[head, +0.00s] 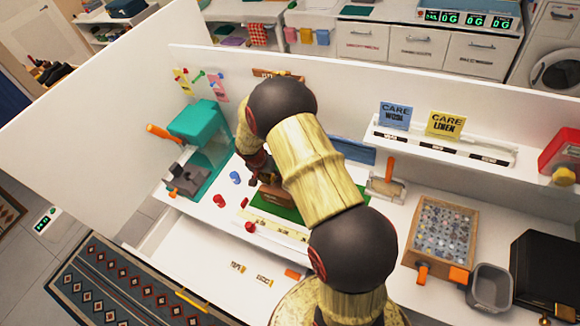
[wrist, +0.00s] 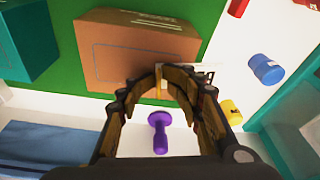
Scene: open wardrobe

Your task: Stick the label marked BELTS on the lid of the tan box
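The tan box (wrist: 135,45) lies on a green mat (wrist: 62,62) in the wrist view, with a faint rectangular outline on its face. In the head view my arm mostly hides the box (head: 268,196). My gripper (wrist: 160,72) is at the box's near edge, its fingertips drawn together. A small pale label (wrist: 203,73) with dark marks shows at the fingertips and seems pinched there. Its lettering is too small to read, so I cannot confirm BELTS. I cannot tell whether it touches the box.
A purple knobbed tool (wrist: 159,132), a blue cylinder (wrist: 266,69) and a yellow one (wrist: 231,111) lie near my gripper. A teal machine (head: 198,121) stands left. A bead tray (head: 441,232) and grey bin (head: 489,288) stand right. A white partition (head: 110,110) rises at left.

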